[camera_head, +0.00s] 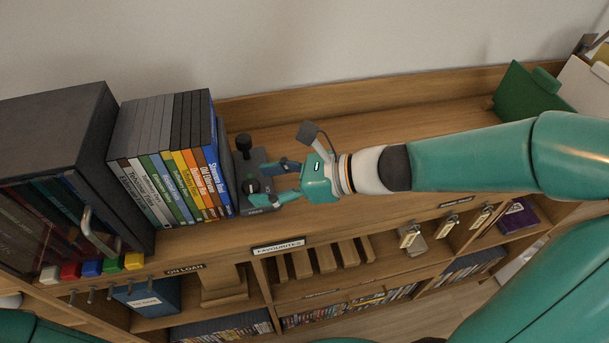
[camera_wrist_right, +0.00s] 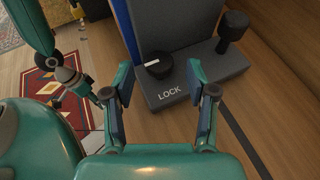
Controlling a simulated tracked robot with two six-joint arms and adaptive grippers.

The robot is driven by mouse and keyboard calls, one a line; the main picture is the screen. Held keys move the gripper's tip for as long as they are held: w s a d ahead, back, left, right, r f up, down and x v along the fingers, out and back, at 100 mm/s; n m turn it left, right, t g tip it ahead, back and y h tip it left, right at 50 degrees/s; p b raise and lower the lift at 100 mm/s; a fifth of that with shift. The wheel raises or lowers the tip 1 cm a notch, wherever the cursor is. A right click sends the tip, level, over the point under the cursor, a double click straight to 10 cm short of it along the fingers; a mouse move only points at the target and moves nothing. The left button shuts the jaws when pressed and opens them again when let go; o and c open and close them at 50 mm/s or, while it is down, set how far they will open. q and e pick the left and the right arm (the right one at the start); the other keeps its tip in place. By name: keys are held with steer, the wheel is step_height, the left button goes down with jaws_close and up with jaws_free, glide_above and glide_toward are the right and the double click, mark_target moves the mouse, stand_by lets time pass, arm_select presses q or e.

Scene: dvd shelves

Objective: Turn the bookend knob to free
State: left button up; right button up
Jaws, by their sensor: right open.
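The bookend (camera_head: 250,164) is a dark grey block beside the row of DVD cases on the shelf top. In the right wrist view, its base (camera_wrist_right: 202,88) carries a round black knob (camera_wrist_right: 159,67) with a white mark. The word LOCK is printed on the base just below the knob. My right gripper (camera_head: 266,182) reaches in from the right and is open. In the wrist view, its fingertips (camera_wrist_right: 160,78) lie on either side of the knob; I cannot tell whether they touch it.
A taller black post with a handle (camera_wrist_right: 233,26) stands on the same base. The DVD cases (camera_head: 170,155) stand tight against the bookend's left side, beside a dark box (camera_head: 60,130). A green folder (camera_head: 527,92) stands at the far right.

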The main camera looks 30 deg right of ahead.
steer(key=v, duration=0.9)
steer(key=shift+s+d+r, duration=0.15)
steer(key=shift+s+d, duration=0.05)
steer(key=shift+d, duration=0.05)
steer(key=shift+s, duration=0.15)
